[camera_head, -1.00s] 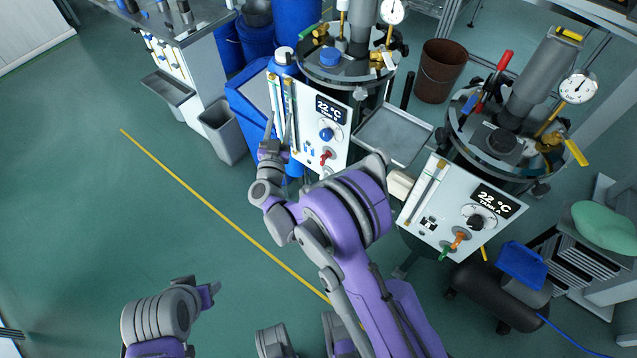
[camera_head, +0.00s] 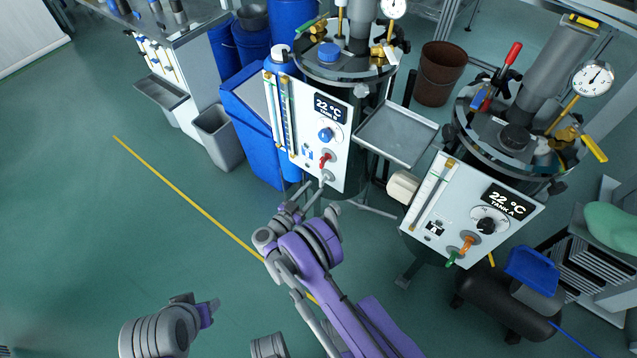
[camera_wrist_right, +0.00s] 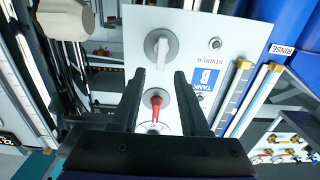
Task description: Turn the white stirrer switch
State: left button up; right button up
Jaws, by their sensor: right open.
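The white stirrer switch (camera_wrist_right: 161,47) has a white lever on a round grey base, beside the word STIRRER on the white tank B panel (camera_wrist_right: 195,20). In the right wrist view the panel appears upside down, with the switch just beyond my fingertips. In the head view the switch (camera_head: 328,177) is small, near the panel's lower edge. My right gripper (camera_head: 312,197) is just below the panel, open and empty. In the wrist view its fingers (camera_wrist_right: 160,74) frame a red switch (camera_wrist_right: 156,100); contact is not visible. My left gripper (camera_head: 208,312) is far from the panel; its jaws are unclear.
The tank A panel (camera_head: 465,205) stands right, with orange and green levers. A grey tray (camera_head: 397,133) sits between the tanks. A blue cabinet (camera_head: 250,130) and grey bin (camera_head: 218,138) are left of panel B. Open floor lies further left.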

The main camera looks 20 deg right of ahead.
aim_at(320, 181)
jog(key=shift+x, duration=2.05)
grip_shut()
